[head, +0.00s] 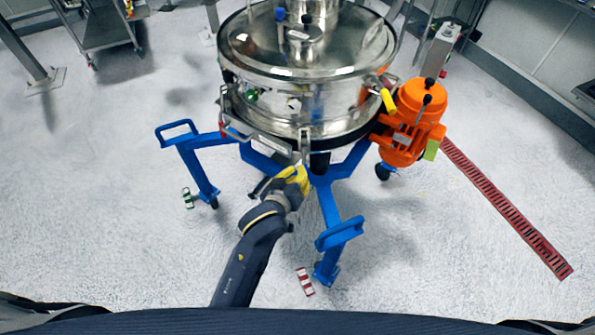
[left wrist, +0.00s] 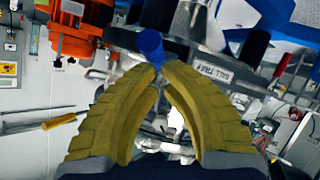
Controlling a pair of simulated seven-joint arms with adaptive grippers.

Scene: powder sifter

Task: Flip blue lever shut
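My left gripper (head: 296,176) reaches up from the lower middle to just below the front rim of the steel sifter (head: 300,85), between the blue legs. In the left wrist view its yellow fingers (left wrist: 161,66) are drawn together at the tips, with a gap lower between them. A blue rounded lever end (left wrist: 151,46) is right at the fingertips. I cannot tell whether it is pinched or only touched. The rest of this lever is hidden, and in the head view the gripper covers that spot. My right gripper is not in view.
Blue support legs with handles (head: 339,233) stand beside the left arm on both sides. An orange motor (head: 412,122) with a yellow lever (head: 388,100) near it is at the right. A red floor grate (head: 505,207) runs farther right.

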